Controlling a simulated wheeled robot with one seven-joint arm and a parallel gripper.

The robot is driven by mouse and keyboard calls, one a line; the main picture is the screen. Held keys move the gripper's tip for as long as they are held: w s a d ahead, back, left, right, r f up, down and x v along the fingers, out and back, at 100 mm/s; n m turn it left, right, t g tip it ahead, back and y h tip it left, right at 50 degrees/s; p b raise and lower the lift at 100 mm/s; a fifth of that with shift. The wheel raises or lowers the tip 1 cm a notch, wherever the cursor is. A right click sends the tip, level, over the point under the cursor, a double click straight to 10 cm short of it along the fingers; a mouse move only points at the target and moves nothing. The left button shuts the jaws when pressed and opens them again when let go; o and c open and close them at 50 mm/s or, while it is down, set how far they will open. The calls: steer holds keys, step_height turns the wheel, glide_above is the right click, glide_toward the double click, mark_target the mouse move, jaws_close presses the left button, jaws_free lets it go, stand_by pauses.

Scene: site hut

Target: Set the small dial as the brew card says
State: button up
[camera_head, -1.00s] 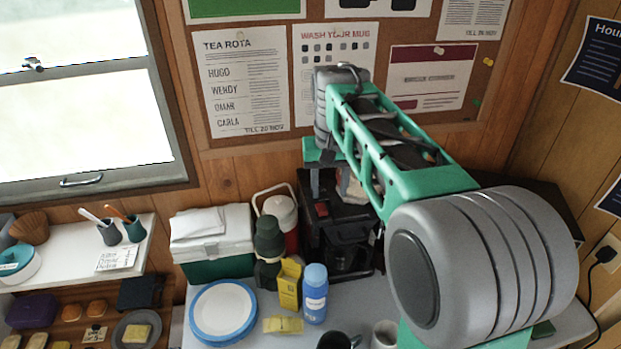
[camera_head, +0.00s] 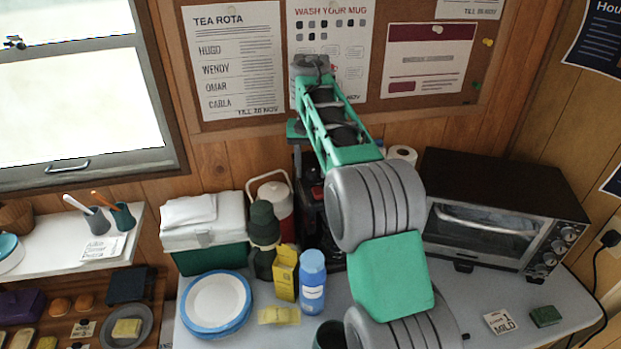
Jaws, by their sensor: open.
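A brew card (camera_head: 501,321) lies on the table at the right; I can read "1" and "MILD" on it, and its top line is too small to be sure of. A black coffee machine (camera_head: 309,188) stands at the back of the table, mostly hidden behind my arm. A small red part shows on its front, but I cannot make out a small dial on it. My gripper (camera_head: 299,158) is at the coffee machine's upper part, open and partly hidden by my arm. I cannot tell whether it touches anything.
A toaster oven (camera_head: 490,235) with several knobs stands at the right. Left of the coffee machine are a cool box (camera_head: 206,258), a dark green bottle (camera_head: 264,240), a yellow carton (camera_head: 285,272), a blue bottle (camera_head: 312,285) and plates (camera_head: 215,302). A green sponge (camera_head: 545,316) lies right.

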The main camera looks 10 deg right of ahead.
steer(key=shift+r, duration=0.1)
steer(key=shift+c, duration=0.5)
jaws_close()
steer(key=shift+a, duration=0.1)
